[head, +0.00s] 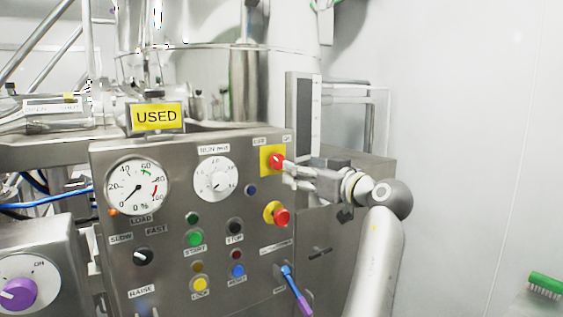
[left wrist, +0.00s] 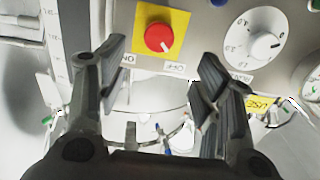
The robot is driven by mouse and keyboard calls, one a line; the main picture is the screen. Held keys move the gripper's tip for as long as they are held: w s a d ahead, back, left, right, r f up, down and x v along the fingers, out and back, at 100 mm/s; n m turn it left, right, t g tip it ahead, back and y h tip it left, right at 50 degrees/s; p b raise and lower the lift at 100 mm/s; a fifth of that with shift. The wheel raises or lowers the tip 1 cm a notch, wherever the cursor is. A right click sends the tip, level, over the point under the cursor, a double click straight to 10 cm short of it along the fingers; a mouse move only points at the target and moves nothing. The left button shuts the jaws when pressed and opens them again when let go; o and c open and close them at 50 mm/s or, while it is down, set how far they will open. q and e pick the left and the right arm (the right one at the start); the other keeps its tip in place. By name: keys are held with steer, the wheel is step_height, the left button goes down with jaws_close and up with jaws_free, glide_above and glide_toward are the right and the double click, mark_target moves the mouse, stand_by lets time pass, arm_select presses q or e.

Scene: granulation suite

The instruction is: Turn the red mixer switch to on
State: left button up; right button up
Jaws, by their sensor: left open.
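The red mixer switch (head: 277,160) is a round red knob on a yellow square plate, at the top right of the steel control panel (head: 110,215). In the left wrist view the knob (left wrist: 158,38) shows upside down, and its white mark points toward the OFF label (left wrist: 165,67). The ON label (left wrist: 128,60) is on the other side. My left gripper (head: 287,172) is at the panel's right side, its fingertips close to the switch. In the left wrist view its fingers (left wrist: 160,75) are open and spread, with the knob ahead between them and nothing held. I cannot tell whether they touch the panel. My right gripper is not in view.
Below the switch is a red emergency-type button (head: 281,216) on yellow. A dial knob (head: 215,180), a load gauge (head: 138,187) and several push buttons share the panel. A blue and purple handle (head: 297,290) sticks out lower down.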

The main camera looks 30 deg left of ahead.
mark_target(279, 162)
arm_select(q)
steer(key=p+x, duration=0.2)
steer(key=x, duration=0.7)
steer(key=shift+p, duration=0.4)
steer(key=shift+w+a+f, duration=0.1)
steer(key=shift+w+a, duration=0.15)
steer(key=shift+a, duration=0.1)
steer(key=c, duration=1)
